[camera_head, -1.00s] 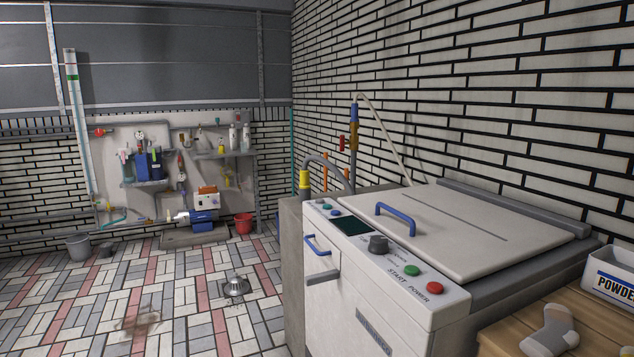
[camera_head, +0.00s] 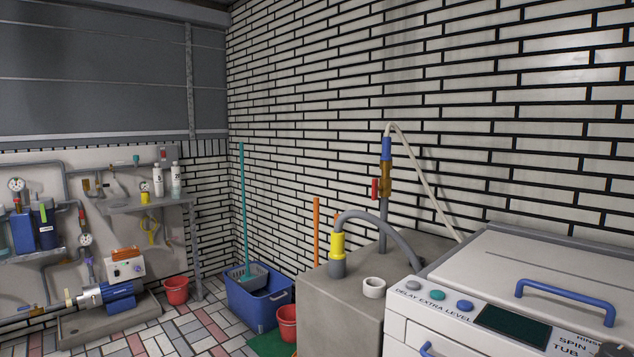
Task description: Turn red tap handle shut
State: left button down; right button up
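The red tap handle (camera_head: 375,189) sits on the left side of a brass tap (camera_head: 386,180) on an upright grey pipe by the brick wall. The handle stands upright, roughly in line with the pipe. A blue connector (camera_head: 386,149) tops the tap, and a pale hose (camera_head: 426,178) arches from it down behind the washing machine. Neither of my grippers is in view.
A concrete block (camera_head: 342,312) stands below the tap, with a yellow-collared grey hose (camera_head: 337,246) and a white ring (camera_head: 374,288) on it. The washing machine (camera_head: 470,270) fills the lower right. A blue basket (camera_head: 258,302) and red buckets (camera_head: 176,291) stand on the floor at left.

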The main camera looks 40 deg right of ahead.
aim_at(375, 188)
jog(key=i+z, duration=0.15)
jog(key=i, duration=0.65)
jog(key=i+j+z, duration=0.1)
jog(key=i, duration=0.7)
